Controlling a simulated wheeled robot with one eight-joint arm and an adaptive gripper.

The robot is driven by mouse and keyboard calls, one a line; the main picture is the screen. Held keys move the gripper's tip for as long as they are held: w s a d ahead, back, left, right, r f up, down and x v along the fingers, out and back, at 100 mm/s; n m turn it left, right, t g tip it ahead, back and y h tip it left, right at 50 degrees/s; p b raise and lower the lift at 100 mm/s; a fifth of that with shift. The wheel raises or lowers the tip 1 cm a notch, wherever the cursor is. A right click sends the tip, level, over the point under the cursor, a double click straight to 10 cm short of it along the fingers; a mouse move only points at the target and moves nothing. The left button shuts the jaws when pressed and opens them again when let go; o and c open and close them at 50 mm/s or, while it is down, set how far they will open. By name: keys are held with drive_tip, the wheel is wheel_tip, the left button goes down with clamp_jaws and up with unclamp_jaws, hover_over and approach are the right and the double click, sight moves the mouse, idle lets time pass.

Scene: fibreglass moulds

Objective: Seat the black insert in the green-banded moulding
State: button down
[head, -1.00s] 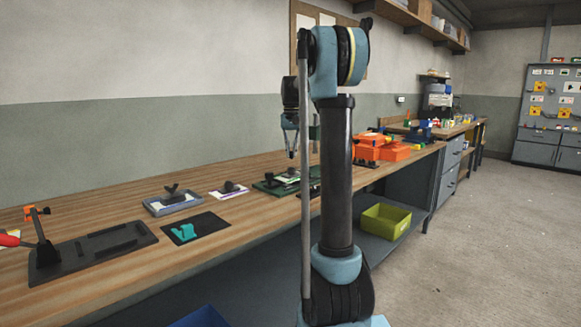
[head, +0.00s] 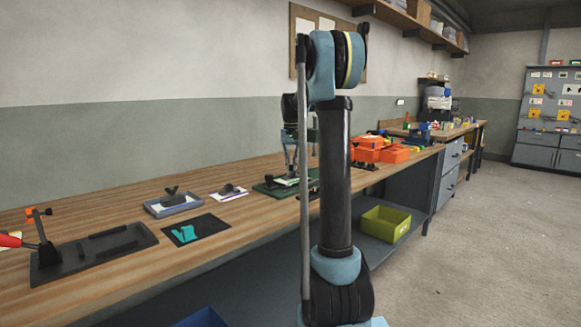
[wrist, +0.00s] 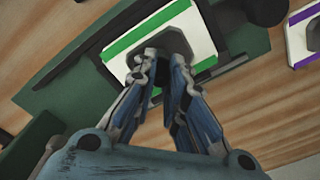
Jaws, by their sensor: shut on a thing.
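The green-banded moulding (wrist: 122,68) is a white plate with green stripes along two edges, seen under my fingertips in the wrist view. It lies on a dark green fixture (wrist: 75,90), which also shows on the bench in the head view (head: 266,187). My gripper (wrist: 166,55) points down over the middle of the moulding and is shut on the dark insert (wrist: 160,37). My fingers hide much of the insert, and I cannot tell whether it is in the recess or just above it. In the head view my gripper (head: 290,172) is low over the fixture, partly behind my arm.
A purple-banded moulding (head: 220,196) with a dark piece lies to the left. Farther left are a moulding in a grey tray (head: 160,211), a black mat with a teal piece (head: 209,227) and a dark fixture (head: 75,262). Orange bins (head: 393,155) stand to the right.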

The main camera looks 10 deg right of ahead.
drive_tip(key=shift+s+f, duration=0.4)
drive_tip(key=shift+s, duration=0.1)
drive_tip(key=c, duration=1.6)
unclamp_jaws()
drive_tip(key=shift+c, duration=0.2)
drive_tip(key=shift+o, duration=0.3)
drive_tip(key=shift+w+f, duration=0.8)
drive_tip(key=shift+w, duration=0.05)
drive_tip(key=shift+c, duration=0.3)
drive_tip(key=shift+s+r, duration=0.25)
drive_tip(key=shift+r, duration=0.1)
drive_tip(key=shift+r, duration=0.15)
wheel_tip(320, 180, up, 13)
